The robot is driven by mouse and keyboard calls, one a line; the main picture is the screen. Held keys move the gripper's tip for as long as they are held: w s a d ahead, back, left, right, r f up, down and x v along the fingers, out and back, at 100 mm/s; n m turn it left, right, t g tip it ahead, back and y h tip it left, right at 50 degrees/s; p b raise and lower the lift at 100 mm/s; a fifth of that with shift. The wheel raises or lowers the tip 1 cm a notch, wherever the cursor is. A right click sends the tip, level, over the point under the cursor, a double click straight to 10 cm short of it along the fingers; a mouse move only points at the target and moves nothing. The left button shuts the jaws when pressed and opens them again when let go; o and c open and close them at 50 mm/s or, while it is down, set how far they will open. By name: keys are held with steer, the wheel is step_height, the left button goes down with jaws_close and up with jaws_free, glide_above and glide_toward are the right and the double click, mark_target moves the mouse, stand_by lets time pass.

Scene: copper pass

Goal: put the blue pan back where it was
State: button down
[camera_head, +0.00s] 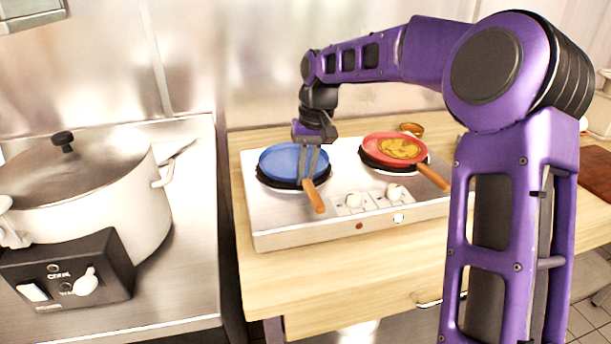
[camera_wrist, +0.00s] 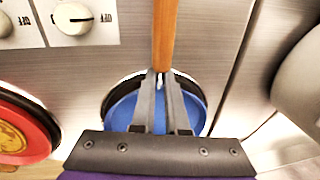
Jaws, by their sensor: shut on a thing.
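The blue pan (camera_head: 291,161) sits over the left burner of the white two-burner cooker (camera_head: 279,228) in the head view, its orange-brown handle (camera_head: 314,197) pointing to the front. My gripper (camera_head: 309,181) reaches down from above and is shut on the handle near the pan's rim. In the wrist view the blue pan (camera_wrist: 194,108) lies under my gripper (camera_wrist: 160,80), with the handle (camera_wrist: 165,35) running up between the fingertips. The fingers cover part of the pan. I cannot tell whether the pan fully touches the burner.
A red pan (camera_head: 373,157) holding a yellow-brown food (camera_head: 400,148) is on the right burner. A large white pot (camera_head: 110,190) stands on the steel counter at left. The wooden counter (camera_head: 340,262) in front is clear.

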steer(key=shift+f, duration=0.1)
steer(key=c, duration=0.9)
jaws_free()
steer(key=r, duration=0.4)
steer(key=d+r+p, duration=0.1)
steer(key=r, duration=0.3)
steer(key=r+p, duration=0.1)
steer(key=r, duration=0.3)
steer(key=shift+d, duration=0.3)
steer(key=shift+w, duration=0.1)
